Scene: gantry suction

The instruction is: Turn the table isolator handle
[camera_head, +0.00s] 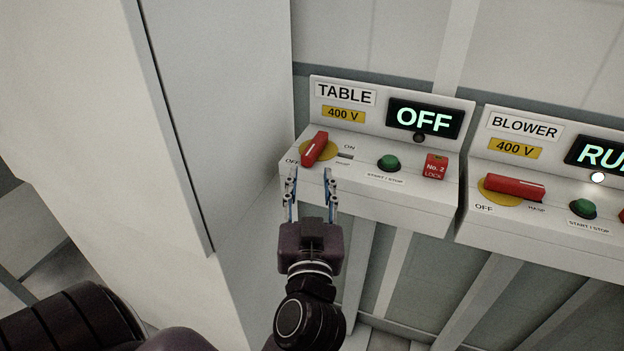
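The table isolator handle (315,149) is a red bar with a white line on a yellow disc. It slants steeply, its lower end near the OFF label, with ON to its right. It sits on the TABLE control box (385,211), whose display (424,117) reads OFF. My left gripper (311,178) points up at the box from below, just short of the handle in the picture. Its two fingers are apart with nothing between them. Whether the fingertips touch the box front I cannot tell. My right gripper is not in view.
The TABLE box also has a green button (388,163) and a red No. 2 lock (435,167). To the right is the BLOWER box (545,222) with its own red handle (515,187), turned sideways. A tall pale cabinet (230,130) stands close on the left.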

